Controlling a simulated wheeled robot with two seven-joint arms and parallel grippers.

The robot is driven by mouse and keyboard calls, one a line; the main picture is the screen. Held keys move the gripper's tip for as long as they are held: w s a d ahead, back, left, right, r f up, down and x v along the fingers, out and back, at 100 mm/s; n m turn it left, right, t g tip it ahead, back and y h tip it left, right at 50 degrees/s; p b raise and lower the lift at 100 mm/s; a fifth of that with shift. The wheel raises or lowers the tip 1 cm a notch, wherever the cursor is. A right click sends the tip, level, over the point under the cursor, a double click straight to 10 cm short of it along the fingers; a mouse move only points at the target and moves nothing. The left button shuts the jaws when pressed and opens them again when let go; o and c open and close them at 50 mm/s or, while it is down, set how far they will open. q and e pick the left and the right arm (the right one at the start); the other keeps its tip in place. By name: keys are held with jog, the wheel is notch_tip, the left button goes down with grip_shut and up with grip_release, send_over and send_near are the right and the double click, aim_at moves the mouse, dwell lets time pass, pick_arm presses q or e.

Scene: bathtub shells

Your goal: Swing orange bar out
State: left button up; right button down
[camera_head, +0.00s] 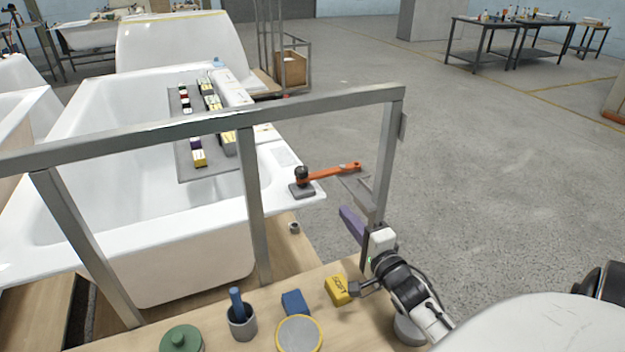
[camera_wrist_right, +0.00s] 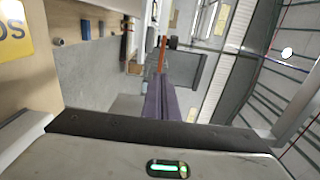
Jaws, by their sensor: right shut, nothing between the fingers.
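The orange bar (camera_head: 335,171) lies level at the near right corner of the white bathtub shell (camera_head: 290,158). Its left end is at a black knob (camera_head: 302,176) on a dark base, and its right end sticks out past the tub rim. The bar also shows end-on in the right wrist view (camera_wrist_right: 162,54), just beyond the fingertips. My right gripper (camera_head: 346,212) has purple fingers, shut together and empty (camera_wrist_right: 166,88). It is below and to the near side of the bar's free end, apart from it in the head view. My left gripper is not in view.
A grey metal frame (camera_head: 250,122) crosses in front of the tub; its right post (camera_head: 386,150) stands beside my right gripper. The wooden bench (camera_head: 262,338) holds a yellow block (camera_head: 338,291), a blue block (camera_head: 294,303), a grey cup (camera_head: 242,322) and a green lid (camera_head: 181,340). Open floor lies right.

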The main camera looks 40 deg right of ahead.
send_near(318, 178)
jog(key=b+x, duration=0.1)
jog(key=x, duration=0.4)
jog(key=shift+w, duration=0.1)
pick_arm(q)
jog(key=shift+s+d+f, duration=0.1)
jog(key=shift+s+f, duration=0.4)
pick_arm(e)
jog(key=shift+w+d, duration=0.2)
jog(key=shift+w, duration=0.4)
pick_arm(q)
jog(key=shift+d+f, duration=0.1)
pick_arm(e)
jog(key=shift+w, duration=0.1)
